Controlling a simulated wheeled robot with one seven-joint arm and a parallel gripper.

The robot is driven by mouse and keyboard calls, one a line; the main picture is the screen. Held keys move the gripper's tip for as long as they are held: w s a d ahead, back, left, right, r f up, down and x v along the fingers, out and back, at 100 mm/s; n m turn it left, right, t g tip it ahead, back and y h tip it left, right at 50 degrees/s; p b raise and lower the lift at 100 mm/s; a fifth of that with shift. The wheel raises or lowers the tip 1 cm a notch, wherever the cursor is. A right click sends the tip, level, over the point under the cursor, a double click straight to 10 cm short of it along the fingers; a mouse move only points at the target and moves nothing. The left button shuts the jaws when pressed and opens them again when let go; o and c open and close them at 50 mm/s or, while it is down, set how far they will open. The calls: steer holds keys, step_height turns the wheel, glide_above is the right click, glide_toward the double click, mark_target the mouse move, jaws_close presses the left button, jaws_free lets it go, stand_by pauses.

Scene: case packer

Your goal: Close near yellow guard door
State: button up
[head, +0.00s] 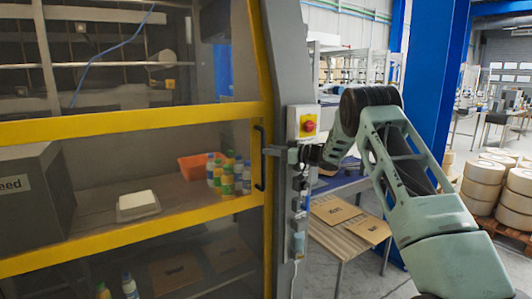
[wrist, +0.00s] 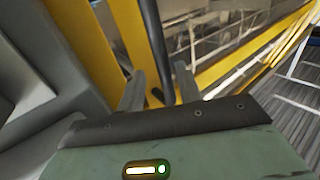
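The yellow-framed guard door (head: 130,122) with clear panels fills the left of the head view. Its right edge lies close to the grey machine post (head: 290,60); I cannot tell whether a gap is left between them. A black vertical bar handle (head: 259,158) is on the door's right upright. My gripper (head: 270,151) is at the handle. In the wrist view, the dark handle (wrist: 153,45) runs between my two spread fingers (wrist: 160,85), with room beside it. The fingers look open around the handle, not clamped on it.
A control box with a red button (head: 308,124) is on the post just beside my gripper. Behind the door are bottles (head: 228,177), an orange bin (head: 193,166) and a white block (head: 137,202). A table with cardboard pieces (head: 345,215) stands right of the post.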

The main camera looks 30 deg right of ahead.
steer(key=b+v, duration=0.3)
steer(key=v, duration=1.1)
steer(key=shift+s, duration=0.2)
